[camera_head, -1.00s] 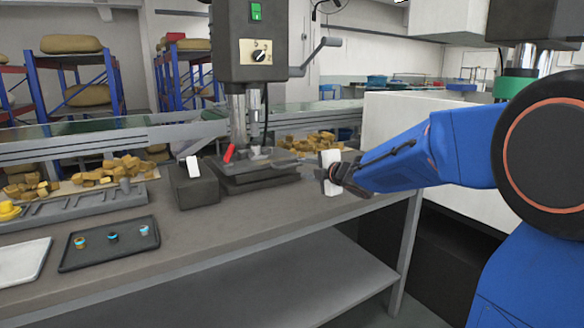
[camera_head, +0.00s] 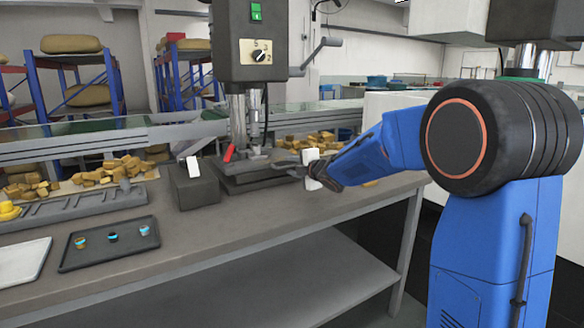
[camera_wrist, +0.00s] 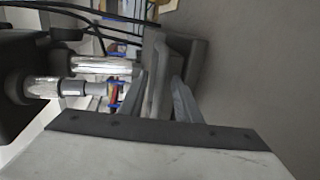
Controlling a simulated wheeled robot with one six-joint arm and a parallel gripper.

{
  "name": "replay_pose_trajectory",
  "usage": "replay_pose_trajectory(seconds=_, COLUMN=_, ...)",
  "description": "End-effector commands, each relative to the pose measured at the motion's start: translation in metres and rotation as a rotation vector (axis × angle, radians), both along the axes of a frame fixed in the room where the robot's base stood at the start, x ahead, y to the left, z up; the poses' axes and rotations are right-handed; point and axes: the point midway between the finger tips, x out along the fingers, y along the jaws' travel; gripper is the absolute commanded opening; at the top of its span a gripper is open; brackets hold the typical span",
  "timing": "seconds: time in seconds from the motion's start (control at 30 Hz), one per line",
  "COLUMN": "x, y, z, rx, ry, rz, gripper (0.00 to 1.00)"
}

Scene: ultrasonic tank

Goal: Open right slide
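The machine's dark grey base (camera_head: 258,184) stands on the workbench under a drill-like column. My gripper (camera_head: 287,168) is at the right side of this base, low over the bench. In the wrist view my gripper (camera_wrist: 158,82) has its two fingers apart, on either side of a grey bar-like part (camera_wrist: 160,88) of the machine. I cannot tell whether the fingers touch it. The right slide cannot be clearly told apart from the base, and my gripper partly hides that side in the head view.
A dark grey box (camera_head: 195,184) stands left of the base. A crank handle (camera_head: 316,52) sticks out of the machine head above. A dark tray (camera_head: 110,243) with small parts lies at the front left. The bench front (camera_head: 240,225) is clear.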

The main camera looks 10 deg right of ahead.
Motion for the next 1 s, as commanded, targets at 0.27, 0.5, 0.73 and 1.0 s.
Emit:
replay_pose_trajectory(seconds=0.27, x=0.0, y=0.0, z=0.0, rx=0.0, ry=0.0, rz=0.0, gripper=0.0)
replay_pose_trajectory(seconds=0.5, x=-0.004, y=-0.001, z=0.0, rx=0.0, ry=0.0, rz=0.0, gripper=0.0)
replay_pose_trajectory(seconds=0.73, x=-0.031, y=-0.011, z=0.0, rx=-0.002, ry=0.001, rz=-0.002, gripper=0.0)
replay_pose_trajectory(seconds=1.0, x=-0.091, y=-0.03, z=0.0, rx=-0.001, ry=0.0, rz=-0.003, gripper=0.0)
